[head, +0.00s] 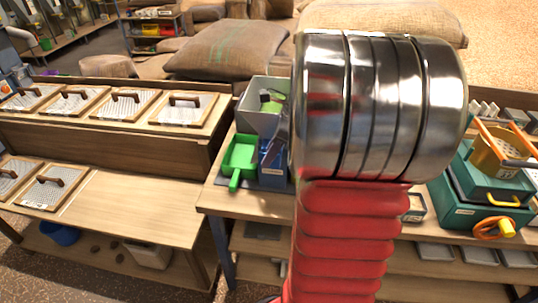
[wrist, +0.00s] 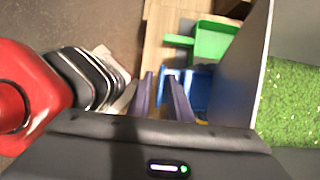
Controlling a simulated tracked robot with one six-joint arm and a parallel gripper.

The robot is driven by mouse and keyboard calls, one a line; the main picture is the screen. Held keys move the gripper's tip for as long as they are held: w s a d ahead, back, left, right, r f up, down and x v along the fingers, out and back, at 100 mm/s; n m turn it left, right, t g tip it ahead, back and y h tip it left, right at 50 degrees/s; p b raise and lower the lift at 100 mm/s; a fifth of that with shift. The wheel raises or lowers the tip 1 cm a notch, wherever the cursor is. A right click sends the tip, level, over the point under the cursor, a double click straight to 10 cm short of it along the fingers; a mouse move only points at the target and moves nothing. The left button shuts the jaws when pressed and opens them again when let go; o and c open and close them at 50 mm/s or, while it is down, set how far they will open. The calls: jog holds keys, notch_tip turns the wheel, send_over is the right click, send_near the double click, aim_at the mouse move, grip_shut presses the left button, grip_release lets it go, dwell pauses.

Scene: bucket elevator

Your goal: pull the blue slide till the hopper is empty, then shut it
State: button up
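The grey hopper (head: 260,119) stands on the wooden bench, left of my arm in the head view. In the wrist view its grey wall (wrist: 240,75) is on the right, with green granules (wrist: 290,108) inside. A blue part (wrist: 198,88) lies below the hopper beside its wall; I cannot tell whether it is the slide or a bin. A blue box-like part also shows in the head view (head: 272,168). The head view mostly hides my gripper behind my arm.
A green scoop (head: 240,157) lies left of the blue part. Sieve trays (head: 125,103) with handles sit on the left bench. A green machine (head: 485,190) with an orange sieve stands at the right. Sacks (head: 225,52) lie behind.

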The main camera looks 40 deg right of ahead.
grip_shut()
dwell(1.1)
